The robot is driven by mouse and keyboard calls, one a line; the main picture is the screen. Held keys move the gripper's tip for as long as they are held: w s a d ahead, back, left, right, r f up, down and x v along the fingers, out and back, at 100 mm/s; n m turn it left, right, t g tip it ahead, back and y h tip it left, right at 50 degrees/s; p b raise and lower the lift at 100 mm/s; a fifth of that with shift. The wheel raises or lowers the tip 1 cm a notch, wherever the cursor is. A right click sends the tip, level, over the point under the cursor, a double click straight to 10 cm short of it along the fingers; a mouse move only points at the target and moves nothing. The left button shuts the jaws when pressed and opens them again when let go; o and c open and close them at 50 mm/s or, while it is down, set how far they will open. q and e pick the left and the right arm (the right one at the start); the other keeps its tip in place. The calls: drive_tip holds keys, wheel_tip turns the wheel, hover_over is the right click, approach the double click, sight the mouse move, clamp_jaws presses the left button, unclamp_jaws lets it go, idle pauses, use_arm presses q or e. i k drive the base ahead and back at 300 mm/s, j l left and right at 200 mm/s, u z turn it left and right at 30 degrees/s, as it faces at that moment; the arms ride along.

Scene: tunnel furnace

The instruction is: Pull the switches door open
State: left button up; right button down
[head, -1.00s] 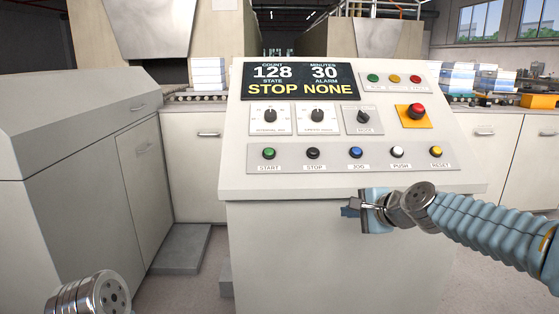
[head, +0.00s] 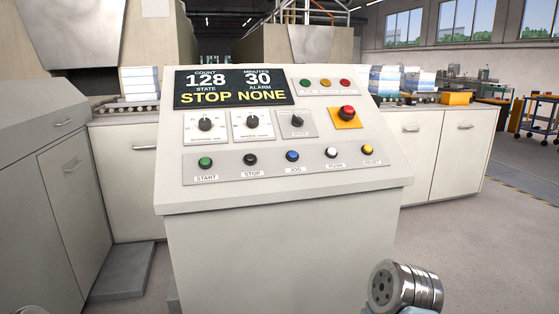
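No door in the head view is marked as the switches door, so I cannot tell which one it is. Shut cabinet doors with small bar handles show on the grey cabinet (head: 75,200) at the left, on the pale cabinet (head: 125,190) behind it and on the white cabinet (head: 445,160) at the right. The control console (head: 285,245) stands in the middle, and its visible front is plain, with no handle in sight. A metal joint of my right arm shows at the bottom right, in front of the console's right side. Neither gripper's fingers are in view.
The console's sloped panel holds a display (head: 235,87), knobs, push buttons and a red emergency button (head: 347,112). A low grey step (head: 122,270) lies on the floor left of the console. Open floor (head: 480,240) lies to the right.

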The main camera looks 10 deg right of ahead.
sight(465, 139)
drive_tip(key=z, duration=1.6)
drive_tip(key=i+l+z, duration=0.1)
drive_tip(key=i+z, duration=0.25)
drive_tip(key=i, duration=0.2)
drive_tip(key=i+j+z, duration=0.1)
drive_tip(key=i+z, duration=0.25)
drive_tip(key=i, duration=0.25)
drive_tip(key=i+z, duration=0.35)
drive_tip(key=i, duration=1.2)
drive_tip(key=i+j+u, duration=0.2)
drive_tip(key=i+u, duration=0.2)
drive_tip(key=i, duration=0.15)
drive_tip(key=i+u, duration=0.45)
drive_tip(key=i, duration=0.15)
drive_tip(key=i+l+u, duration=0.2)
drive_tip(key=i+u, duration=0.2)
drive_tip(key=i, duration=0.15)
drive_tip(key=i+j, duration=0.1)
drive_tip(key=i, duration=0.35)
drive_tip(key=i+j+z, duration=0.1)
drive_tip(key=i, duration=0.4)
drive_tip(key=i+j, duration=0.15)
drive_tip(key=i, duration=0.3)
